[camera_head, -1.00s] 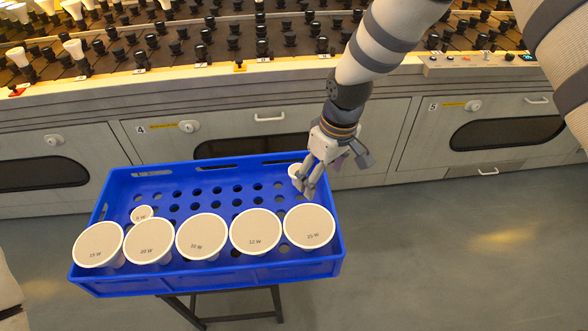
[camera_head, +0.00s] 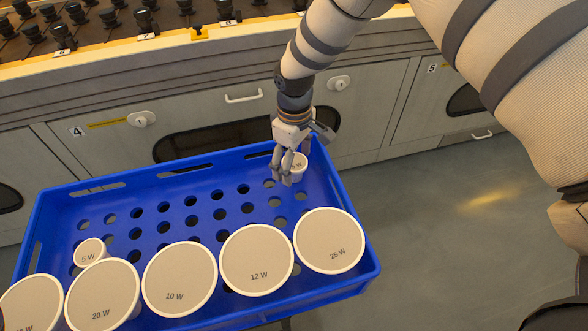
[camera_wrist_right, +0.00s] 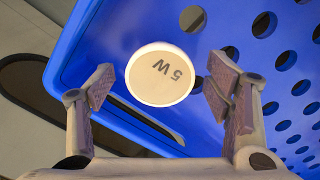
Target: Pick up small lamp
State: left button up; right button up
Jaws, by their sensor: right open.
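A small white lamp (camera_head: 297,166) with a round face stands in the back right corner of the blue crate (camera_head: 365,228). In the right wrist view the lamp (camera_wrist_right: 160,75) reads "5 W" and lies between the two finger pads. My right gripper (camera_head: 288,172) is over it with its fingers apart. In the wrist view the gripper (camera_wrist_right: 161,92) is open, with a visible gap on each side of the lamp's face. A second small lamp (camera_head: 89,252) stands at the crate's left side. My left gripper is not in view.
Several large lamps, including the 25 W (camera_head: 329,241), 12 W (camera_head: 257,260) and 10 W (camera_head: 180,279), line the crate's front. The crate's middle is free. A cabinet (camera_head: 225,130) with sockets on top stands behind.

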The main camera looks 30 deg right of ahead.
jog(key=shift+f, duration=0.25)
jog(key=c, duration=1.3)
jog(key=shift+o, duration=0.2)
jog(key=shift+r, duration=0.1)
